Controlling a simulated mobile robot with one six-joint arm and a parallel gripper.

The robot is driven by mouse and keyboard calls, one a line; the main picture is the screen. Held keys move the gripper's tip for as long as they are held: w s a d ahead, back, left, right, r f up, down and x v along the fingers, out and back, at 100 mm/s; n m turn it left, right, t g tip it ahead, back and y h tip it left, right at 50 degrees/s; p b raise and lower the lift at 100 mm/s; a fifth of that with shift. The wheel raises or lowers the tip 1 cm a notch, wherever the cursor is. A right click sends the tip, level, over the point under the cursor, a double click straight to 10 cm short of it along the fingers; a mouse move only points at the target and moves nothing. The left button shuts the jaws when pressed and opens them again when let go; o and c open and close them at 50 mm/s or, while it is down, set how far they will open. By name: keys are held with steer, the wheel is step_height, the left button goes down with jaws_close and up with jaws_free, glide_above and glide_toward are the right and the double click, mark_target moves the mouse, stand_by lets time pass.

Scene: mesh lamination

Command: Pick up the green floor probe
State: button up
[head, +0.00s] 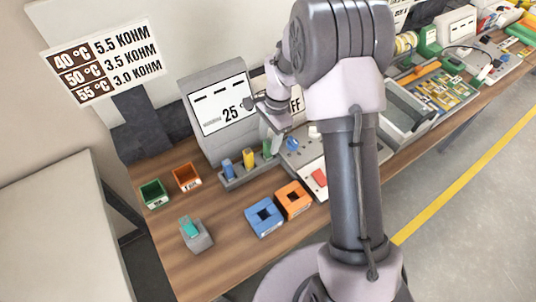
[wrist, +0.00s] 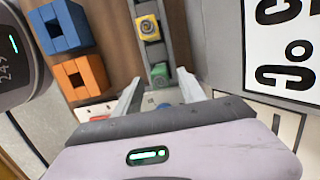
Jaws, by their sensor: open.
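The green floor probe (head: 267,149) stands upright in the grey rack (head: 238,182), at its right end beside the yellow probe (head: 249,159) and the blue probe (head: 228,169). The wrist view shows the green probe (wrist: 159,75) from above, between and just beyond my fingertips. My gripper (wrist: 160,80) is open, with one finger to each side of the green probe in that view; I cannot tell whether it touches. In the head view my gripper (head: 272,138) is right over the green probe and partly hides it. The yellow probe (wrist: 148,27) is above it in the wrist view.
A display box (head: 220,105) stands close behind the rack. Blue (head: 264,218) and orange (head: 293,199) blocks with square openings sit in front. Green (head: 153,193) and orange (head: 186,177) bins are at left. A panel with a red switch (head: 319,177) lies at right.

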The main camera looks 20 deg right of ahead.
mark_target(265, 158)
steer(key=f, duration=0.2)
steer(key=a+f+b, duration=0.1)
steer(key=f, duration=0.1)
steer(key=shift+s+f, duration=0.1)
steer(key=shift+f, duration=0.05)
steer(key=shift+d, duration=0.1)
steer(key=shift+c, duration=0.5)
jaws_close()
